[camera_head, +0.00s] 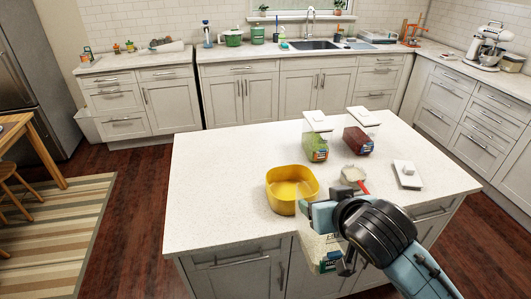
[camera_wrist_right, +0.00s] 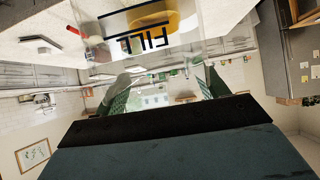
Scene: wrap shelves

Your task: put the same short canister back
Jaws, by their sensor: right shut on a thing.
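My right gripper (camera_head: 336,242) is at the front edge of the island, in front of the yellow bowl in the head view. It is shut on a clear canister (camera_head: 318,247) with a printed label, partly hidden behind my gripper and wrist. In the right wrist view the clear canister (camera_wrist_right: 160,38) shows dark lettering across the top of the picture, between and beyond my green-padded fingers. Two other clear canisters with white lids stand on the island, one with green contents (camera_head: 316,142) and one with dark red contents (camera_head: 359,138). My left gripper is not in view.
The yellow bowl (camera_head: 292,186) sits mid-island. A measuring cup (camera_head: 352,175) with a red handle and a loose white lid (camera_head: 407,174) lie to its right. The island top (camera_head: 220,190) is clear on the left. Counters with a sink (camera_head: 315,44) and mixer (camera_head: 491,45) line the walls.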

